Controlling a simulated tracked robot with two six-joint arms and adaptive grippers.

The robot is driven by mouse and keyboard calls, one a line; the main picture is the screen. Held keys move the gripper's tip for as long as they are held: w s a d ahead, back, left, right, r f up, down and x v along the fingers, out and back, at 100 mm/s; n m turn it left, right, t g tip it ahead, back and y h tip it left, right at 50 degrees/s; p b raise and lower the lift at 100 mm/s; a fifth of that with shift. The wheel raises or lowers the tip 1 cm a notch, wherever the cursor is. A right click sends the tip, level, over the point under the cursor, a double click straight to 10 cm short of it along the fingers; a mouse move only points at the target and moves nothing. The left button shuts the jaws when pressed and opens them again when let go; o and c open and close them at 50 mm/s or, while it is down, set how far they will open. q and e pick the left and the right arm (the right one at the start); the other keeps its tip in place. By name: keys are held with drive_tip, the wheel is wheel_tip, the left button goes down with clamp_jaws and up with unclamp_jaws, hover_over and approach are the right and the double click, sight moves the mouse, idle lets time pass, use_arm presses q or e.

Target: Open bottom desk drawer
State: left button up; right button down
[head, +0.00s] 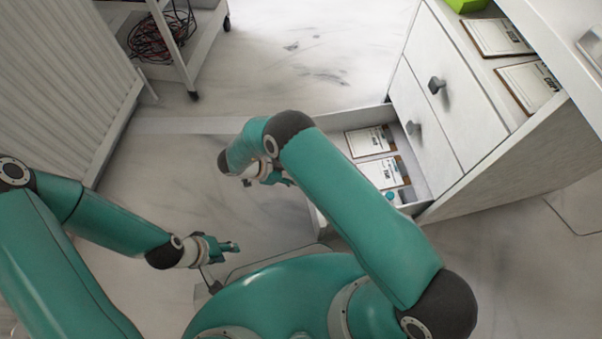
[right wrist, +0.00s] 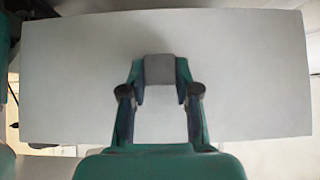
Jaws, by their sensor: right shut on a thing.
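The bottom desk drawer (head: 360,116) stands pulled out from the white desk cabinet (head: 515,165), with its inside showing. Its white front (right wrist: 70,80) fills much of the right wrist view. My right gripper (right wrist: 160,76) is shut on the grey drawer knob (right wrist: 160,68), one finger on each side. In the head view my right gripper (head: 277,178) is partly hidden by my arm, which also covers most of the drawer front. My left gripper (head: 230,247) is over the floor, left of the drawer and away from it; its finger gap is unclear.
Papers on clipboards (head: 370,141) and a small teal item (head: 389,196) lie in the drawer. Two upper drawers with grey knobs (head: 436,85) are shut. A white cart (head: 175,72) with red and dark cables stands back left, near a radiator (head: 65,75). Floor behind is clear.

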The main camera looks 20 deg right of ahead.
drive_tip(key=shift+s, duration=0.1)
drive_tip(key=c, duration=0.8)
unclamp_jaws()
drive_tip(key=shift+c, duration=0.2)
drive_tip(key=shift+a+r, duration=0.1)
drive_tip(key=v, duration=0.7)
drive_tip(key=shift+a+r, duration=0.15)
drive_tip(key=shift+r, duration=0.05)
